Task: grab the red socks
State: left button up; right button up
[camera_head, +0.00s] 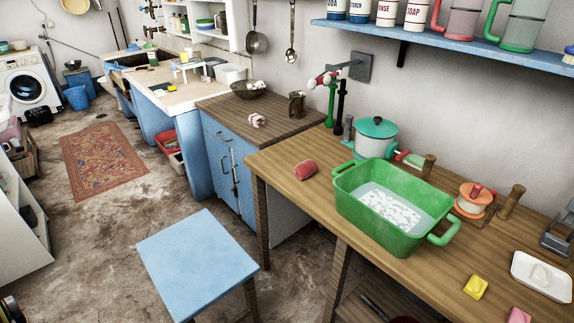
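A small rolled red bundle (306,169), which looks like the red socks, lies on the wooden table (290,152) near its left end. It is left of the green tub (392,208) and apart from it. A second rolled bundle, white with pink (257,121), lies on the blue cabinet's wooden top (290,117) farther back. Neither of my grippers shows in the head view.
A white pot with a teal lid (375,137) stands behind the tub. A yellow block (475,286), a white dish (541,275) and a spool (474,201) are to the right. A blue stool (196,262) stands in front of the table; floor lies open left of it.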

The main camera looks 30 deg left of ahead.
aim_at(306, 169)
jog(key=u, duration=0.65)
jog(key=i, duration=1)
jog(key=u, duration=0.25)
